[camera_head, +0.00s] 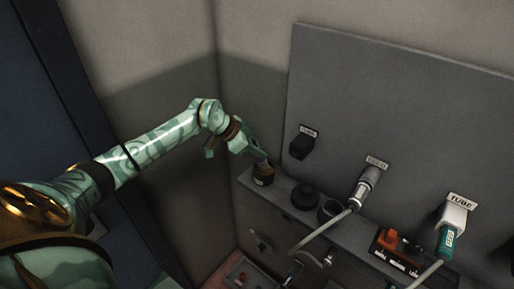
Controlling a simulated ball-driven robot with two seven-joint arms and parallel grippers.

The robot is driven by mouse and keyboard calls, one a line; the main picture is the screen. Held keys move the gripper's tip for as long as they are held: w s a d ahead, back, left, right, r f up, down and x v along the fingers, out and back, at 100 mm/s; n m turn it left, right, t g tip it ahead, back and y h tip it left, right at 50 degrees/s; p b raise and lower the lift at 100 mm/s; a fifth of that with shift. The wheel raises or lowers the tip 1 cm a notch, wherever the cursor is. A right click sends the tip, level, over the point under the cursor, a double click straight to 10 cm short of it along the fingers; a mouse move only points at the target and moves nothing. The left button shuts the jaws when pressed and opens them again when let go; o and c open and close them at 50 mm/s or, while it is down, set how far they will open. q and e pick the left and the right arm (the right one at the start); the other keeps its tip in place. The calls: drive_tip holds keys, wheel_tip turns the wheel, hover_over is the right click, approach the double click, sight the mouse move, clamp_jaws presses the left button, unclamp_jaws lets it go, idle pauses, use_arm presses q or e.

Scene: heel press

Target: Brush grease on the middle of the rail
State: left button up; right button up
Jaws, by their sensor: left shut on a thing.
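My left gripper (256,154) reaches in from the left, tilted down over a small dark jar (263,178) with a brown band at the left end of the grey ledge. It is shut on a slim thing, seemingly the brush (262,162), of which only a small purplish part shows at the jar's mouth. The lower end of the brush is hidden, and I cannot tell how deep it sits in the jar. I cannot make out the rail for certain. My right gripper is not in view.
A black round lid (305,196) and an open dark cup (329,210) stand along the ledge. A grey hose-fed tool (366,187), a white-and-teal tool (452,225) and an empty black holder (303,144) are on the upright panel (400,110). An orange-and-black box (396,250) sits lower right.

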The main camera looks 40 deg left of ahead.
use_arm(q)
drive_tip(key=shift+s+f+p, duration=0.1)
drive_tip(key=shift+f+p, duration=0.15)
drive_tip(key=shift+p, duration=0.25)
idle(1.4)
wheel_tip(320, 180, up, 2)
drive_tip(key=p, duration=0.2)
drive_tip(key=shift+r+p, duration=0.2)
drive_tip(key=shift+p, duration=0.1)
wheel_tip(320, 180, up, 5)
drive_tip(key=p, duration=0.5)
drive_tip(key=shift+p, duration=0.35)
